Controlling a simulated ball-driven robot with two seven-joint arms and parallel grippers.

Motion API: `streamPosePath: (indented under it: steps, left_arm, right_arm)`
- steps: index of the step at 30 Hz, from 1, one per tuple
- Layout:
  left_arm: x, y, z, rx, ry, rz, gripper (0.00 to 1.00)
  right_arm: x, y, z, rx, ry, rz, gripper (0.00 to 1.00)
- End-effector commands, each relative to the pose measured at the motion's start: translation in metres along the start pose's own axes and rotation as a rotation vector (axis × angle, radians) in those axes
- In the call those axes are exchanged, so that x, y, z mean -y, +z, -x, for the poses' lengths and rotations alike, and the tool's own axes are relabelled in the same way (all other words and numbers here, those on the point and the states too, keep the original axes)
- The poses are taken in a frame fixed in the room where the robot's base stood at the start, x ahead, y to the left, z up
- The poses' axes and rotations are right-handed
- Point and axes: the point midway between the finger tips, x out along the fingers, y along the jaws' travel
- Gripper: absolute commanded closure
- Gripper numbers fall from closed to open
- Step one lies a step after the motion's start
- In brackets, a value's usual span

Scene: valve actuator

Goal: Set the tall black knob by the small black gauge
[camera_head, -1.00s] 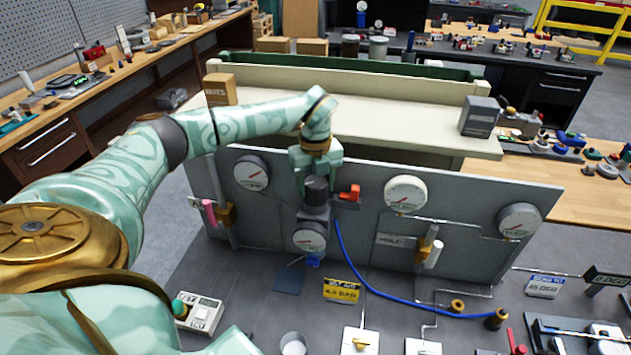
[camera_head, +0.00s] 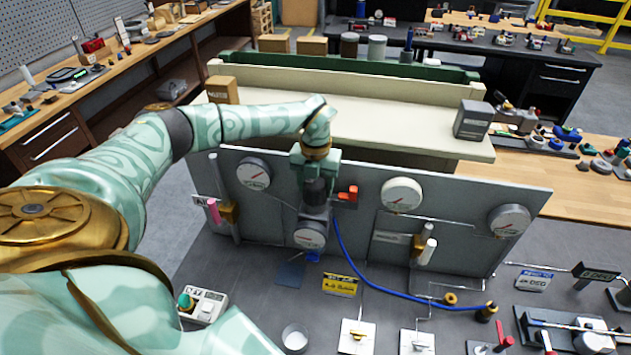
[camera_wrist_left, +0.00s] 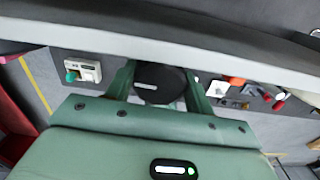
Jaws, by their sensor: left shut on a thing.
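The tall black knob (camera_head: 315,191) stands upright on a dark regulator body (camera_head: 314,217) at the front of the grey panel. The small gauge (camera_head: 309,235), with a white face and dark rim, sits just below it; its reading is too small to make out. My left gripper (camera_head: 315,177) comes from above and is shut on the knob. In the left wrist view the knob's round black top (camera_wrist_left: 160,83) sits between the two green fingers (camera_wrist_left: 159,92). My right gripper is in neither view.
A red-orange handle (camera_head: 347,194) is close to the right of the knob. A larger gauge (camera_head: 254,174) is to its left and another (camera_head: 402,195) to its right. A blue hose (camera_head: 375,287) runs across the bench. A yellow sign (camera_head: 341,285) stands in front.

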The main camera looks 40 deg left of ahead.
Motion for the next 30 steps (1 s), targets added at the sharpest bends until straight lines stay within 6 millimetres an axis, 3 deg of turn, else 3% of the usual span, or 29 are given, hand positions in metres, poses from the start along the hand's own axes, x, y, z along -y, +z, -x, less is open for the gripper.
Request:
streamPosePath:
  steps: [14,15,16,26,30]
  left_arm:
    - [0.0,0.002,0.002,0.006,-0.002,-0.014,0.7]
    - [0.0,0.002,0.002,0.006,-0.002,-0.014,0.36]
    - [0.0,0.002,0.002,0.005,-0.002,-0.014,0.28]
    - [0.0,0.001,0.003,0.003,-0.001,-0.014,0.25]
    - [0.0,0.002,0.018,0.006,-0.002,-0.014,0.25]
  right_arm:
    - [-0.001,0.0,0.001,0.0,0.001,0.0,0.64]
    - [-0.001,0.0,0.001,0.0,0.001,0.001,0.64]
    - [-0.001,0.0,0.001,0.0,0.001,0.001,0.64]
    - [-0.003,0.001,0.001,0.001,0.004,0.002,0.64]
    - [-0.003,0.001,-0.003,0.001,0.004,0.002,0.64]
